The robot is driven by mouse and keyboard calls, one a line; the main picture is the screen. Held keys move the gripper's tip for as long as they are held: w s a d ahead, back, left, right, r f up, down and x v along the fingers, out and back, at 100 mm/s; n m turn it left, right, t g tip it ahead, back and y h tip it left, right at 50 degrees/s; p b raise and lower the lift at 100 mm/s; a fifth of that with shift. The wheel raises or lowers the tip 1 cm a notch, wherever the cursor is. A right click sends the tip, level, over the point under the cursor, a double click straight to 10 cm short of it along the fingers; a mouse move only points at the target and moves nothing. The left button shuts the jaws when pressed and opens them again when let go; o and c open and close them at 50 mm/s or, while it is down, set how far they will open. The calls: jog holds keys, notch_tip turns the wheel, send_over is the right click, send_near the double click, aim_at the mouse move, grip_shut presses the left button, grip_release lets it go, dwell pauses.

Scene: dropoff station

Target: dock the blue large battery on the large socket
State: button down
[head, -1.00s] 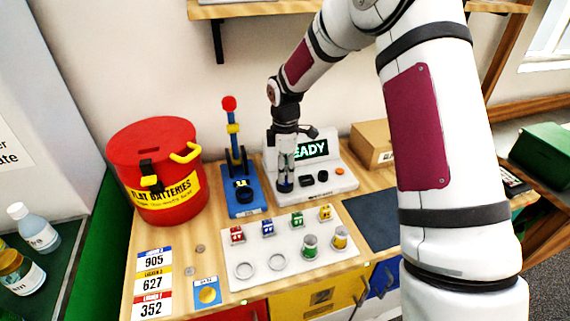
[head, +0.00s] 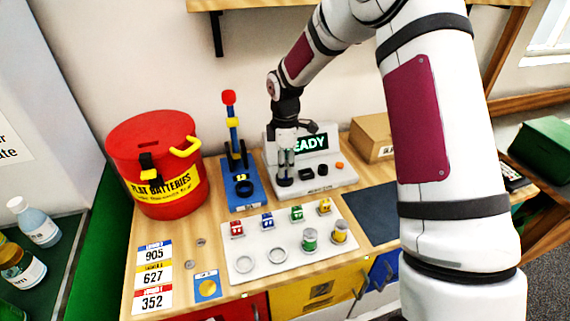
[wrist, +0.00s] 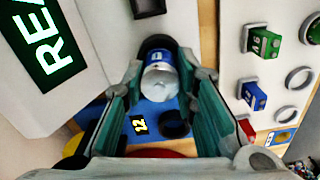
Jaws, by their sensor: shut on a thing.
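The blue battery (wrist: 160,76), with a silver end facing the wrist camera, is between the two fingers of my gripper (wrist: 158,100). My gripper also shows in the head view (head: 285,160), shut on the battery, pointing down over the left end of the white READY station (head: 335,183). The black large socket (head: 284,181) is directly under the fingers. In the wrist view a dark round rim (wrist: 157,43) shows just past the battery. I cannot tell whether the battery is seated in it or only above it; the fingers hide most of its body in the head view.
A blue lever stand (head: 243,195) with a black ring is just left. In front lies a white tray (head: 285,262) with green (head: 309,240) and yellow (head: 340,232) batteries and two empty rings. A red flat-batteries bin (head: 158,165) stands at left, a cardboard box (head: 372,140) at right.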

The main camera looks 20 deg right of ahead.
aim_at(285, 162)
jog(key=shift+f, duration=0.55)
dwell(0.5)
jog(key=c, duration=1.6)
grip_release()
jog(key=shift+o, duration=0.2)
jog(key=shift+r+p, duration=0.85)
jog(key=shift+r, duration=4.65)
